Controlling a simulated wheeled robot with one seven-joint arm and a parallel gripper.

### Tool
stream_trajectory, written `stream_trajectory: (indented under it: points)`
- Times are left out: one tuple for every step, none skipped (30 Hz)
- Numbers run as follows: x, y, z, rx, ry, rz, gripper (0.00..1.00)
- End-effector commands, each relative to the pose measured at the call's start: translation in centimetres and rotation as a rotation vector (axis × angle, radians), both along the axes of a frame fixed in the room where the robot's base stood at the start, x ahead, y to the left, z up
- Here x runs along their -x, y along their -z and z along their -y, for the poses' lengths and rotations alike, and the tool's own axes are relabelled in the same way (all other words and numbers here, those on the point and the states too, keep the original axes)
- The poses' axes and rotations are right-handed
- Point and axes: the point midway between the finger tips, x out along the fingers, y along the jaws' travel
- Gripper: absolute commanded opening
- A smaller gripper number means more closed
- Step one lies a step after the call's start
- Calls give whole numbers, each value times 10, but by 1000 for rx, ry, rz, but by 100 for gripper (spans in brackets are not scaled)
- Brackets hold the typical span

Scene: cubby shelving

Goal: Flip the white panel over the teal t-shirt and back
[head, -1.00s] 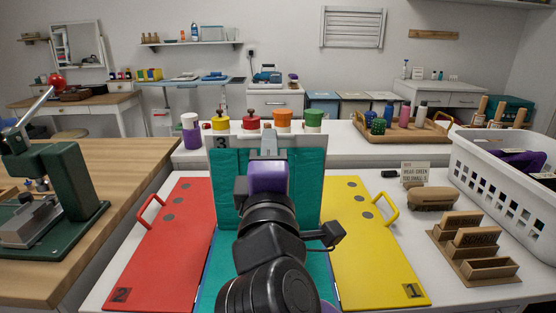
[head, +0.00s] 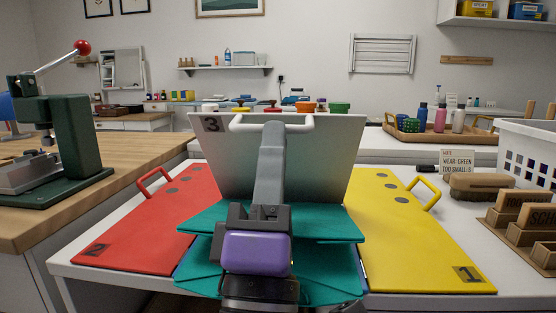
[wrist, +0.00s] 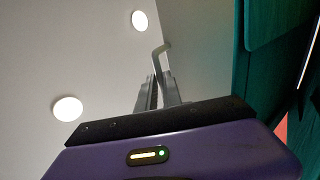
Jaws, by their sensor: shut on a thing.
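The white panel (head: 335,150), marked 3, stands raised and tilted in the middle of the board, with its bare pale face toward me. Its white handle (head: 240,123) runs along the top edge. My gripper (head: 272,128) reaches up in front of the panel and is shut on this handle at its middle. The teal t-shirt (head: 320,225) lies folded at the foot of the panel, in layers, its middle hidden behind my wrist. In the wrist view the fingers (wrist: 157,62) meet near the handle, and teal cloth (wrist: 262,75) shows at the right.
A red panel (head: 150,235) lies flat on the left and a yellow panel (head: 415,235) flat on the right. A green press (head: 75,140) stands on the wooden bench at far left. A brush (head: 480,185), wooden holders (head: 525,215) and a white basket (head: 525,150) are at right.

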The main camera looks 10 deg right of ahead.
Motion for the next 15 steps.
stream_trajectory:
  points:
    - [1, 10, -3, -1, -5, -6, 0]
    - [3, 11, -3, -1, -6, -7, 0]
    - [4, 13, -4, -1, -4, -7, 0]
    - [5, 14, -4, -1, -4, -7, 0]
    - [6, 15, -4, -1, -4, -8, 0]
    - [7, 17, -4, -2, -4, -9, 0]
    - [7, 17, -4, -2, -4, -9, 0]
    - [8, 18, -5, -1, -4, -10, 0]
    - [8, 19, -5, -2, -4, -11, 0]
    - [8, 20, -5, -1, -3, -11, 0]
    - [9, 20, -5, -1, -3, -12, 0]
    - [9, 21, -5, -1, -2, -13, 0]
    - [9, 21, -5, -1, -2, -13, 0]
    - [9, 21, -5, -2, -2, -14, 0]
    - [9, 21, -5, -1, -1, -15, 0]
